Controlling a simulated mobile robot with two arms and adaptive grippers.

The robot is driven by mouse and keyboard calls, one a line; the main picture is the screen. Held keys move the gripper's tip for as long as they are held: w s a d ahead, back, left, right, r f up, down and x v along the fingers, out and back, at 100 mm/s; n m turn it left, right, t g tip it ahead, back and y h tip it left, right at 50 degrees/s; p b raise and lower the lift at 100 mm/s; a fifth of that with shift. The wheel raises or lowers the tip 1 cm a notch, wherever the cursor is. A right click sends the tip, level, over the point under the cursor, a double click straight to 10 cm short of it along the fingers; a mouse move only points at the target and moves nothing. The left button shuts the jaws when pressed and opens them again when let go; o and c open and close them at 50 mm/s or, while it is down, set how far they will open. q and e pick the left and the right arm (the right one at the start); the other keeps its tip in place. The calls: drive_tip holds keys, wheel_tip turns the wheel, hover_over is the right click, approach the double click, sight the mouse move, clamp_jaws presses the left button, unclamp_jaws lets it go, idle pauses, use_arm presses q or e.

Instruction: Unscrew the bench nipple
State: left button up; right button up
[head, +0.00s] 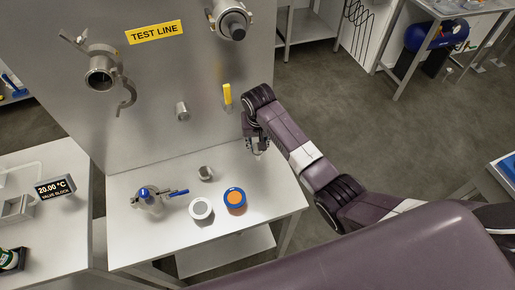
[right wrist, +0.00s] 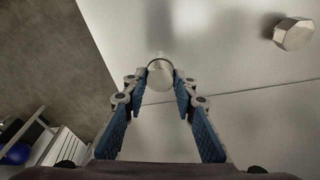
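My right gripper (head: 256,145) is low over the back right corner of the bench, its fingers downward. In the right wrist view its two blue-padded fingers (right wrist: 158,96) stand apart. A round metal piece (right wrist: 160,76), likely the bench nipple, shows centred at the fingertips. I see a narrow gap or light contact at its sides, and cannot tell which. In the head view the gripper mostly hides this piece. A loose hexagonal metal fitting (head: 205,173) lies on the bench; it also shows in the right wrist view (right wrist: 293,34). My left gripper is not in view.
The bench top (head: 262,217) holds a blue-handled valve (head: 147,198), a white-rimmed round container (head: 200,209) and a blue one with orange contents (head: 235,198).

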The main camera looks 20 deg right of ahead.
clamp_jaws()
drive_tip(key=n, duration=0.3)
drive_tip(key=shift+n+y, duration=0.3)
drive_tip(key=shift+n, duration=0.8)
drive_tip(key=shift+n+y, duration=0.3)
drive_tip(key=shift+n, duration=0.6)
drive_tip(key=n, duration=0.3)
drive_tip(key=shift+n, duration=0.3)
